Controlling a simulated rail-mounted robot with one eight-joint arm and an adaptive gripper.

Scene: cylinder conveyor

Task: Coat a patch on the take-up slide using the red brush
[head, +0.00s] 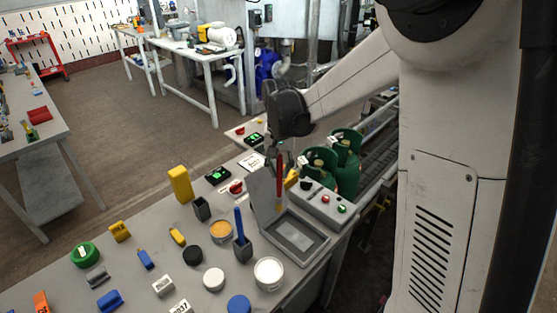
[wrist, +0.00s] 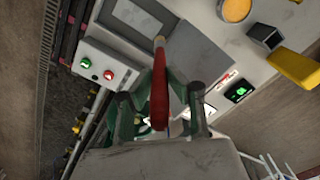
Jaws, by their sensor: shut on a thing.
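My gripper (head: 281,158) is shut on the red brush (head: 280,178), which hangs bristles down above the bench. In the wrist view my gripper (wrist: 160,90) shows with the red brush (wrist: 159,95) between its fingers, its pale tip pointing up the picture. The brush tip appears beside the upper left of a grey framed plate (head: 318,252) with a flat inset, perhaps the take-up slide. I cannot tell whether the tip touches anything or carries coating.
An open tin of orange-yellow stuff (head: 222,232), a tin of white stuff (head: 268,273), a blue brush (head: 239,221) in a holder and an empty dark holder (head: 202,209) stand left of the plate. Green gas cylinders (head: 346,165) stand behind the button box (head: 325,202).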

